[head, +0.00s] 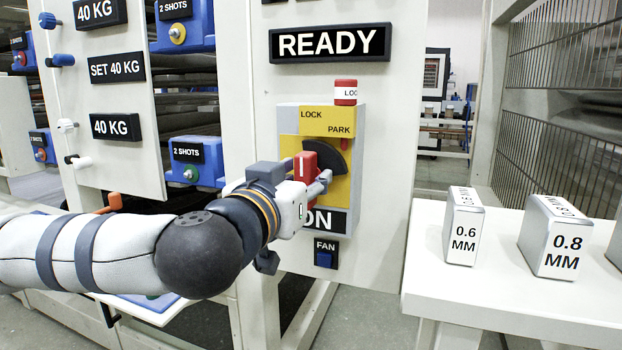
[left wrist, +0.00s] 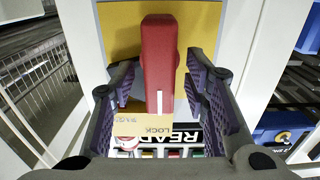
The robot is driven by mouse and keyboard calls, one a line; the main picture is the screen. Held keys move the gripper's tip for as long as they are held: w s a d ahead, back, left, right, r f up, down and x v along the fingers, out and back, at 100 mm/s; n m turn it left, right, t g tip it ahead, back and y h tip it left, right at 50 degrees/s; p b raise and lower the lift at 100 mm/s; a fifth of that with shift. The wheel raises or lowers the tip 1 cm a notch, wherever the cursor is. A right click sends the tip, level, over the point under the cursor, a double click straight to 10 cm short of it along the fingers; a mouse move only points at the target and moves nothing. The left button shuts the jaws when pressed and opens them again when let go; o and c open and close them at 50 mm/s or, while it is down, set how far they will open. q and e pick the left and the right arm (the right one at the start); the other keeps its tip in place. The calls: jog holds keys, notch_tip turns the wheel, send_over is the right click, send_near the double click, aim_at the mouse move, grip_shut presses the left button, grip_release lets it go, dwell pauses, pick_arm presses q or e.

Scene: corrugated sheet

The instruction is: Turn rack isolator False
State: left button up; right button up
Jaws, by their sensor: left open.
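The rack isolator (head: 287,119) is a yellow-faced box on the white panel, labelled LOCK, PARK and, on a black plate, ON. Its red handle (head: 304,166) stands roughly upright in front of a dark sector, partly hidden by my gripper. My left gripper (head: 312,179) is at the handle, coming from the left, and covers part of the ON plate. In the left wrist view the red handle (left wrist: 160,62) lies between the open fingers (left wrist: 160,88), with gaps on both sides. Its white line points towards the LOCK label. My right gripper is out of view.
A READY sign (head: 330,43) and a red-and-white cylinder (head: 346,92) are above the isolator. A blue FAN button (head: 325,259) is below. A white table (head: 500,297) with 0.6 MM (head: 463,228) and 0.8 MM (head: 556,238) blocks stands right. A labelled panel (head: 105,150) is left.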

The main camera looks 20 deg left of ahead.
pick_arm(q)
jog(key=shift+s, duration=0.1)
jog(key=shift+c, duration=1)
grip_shut()
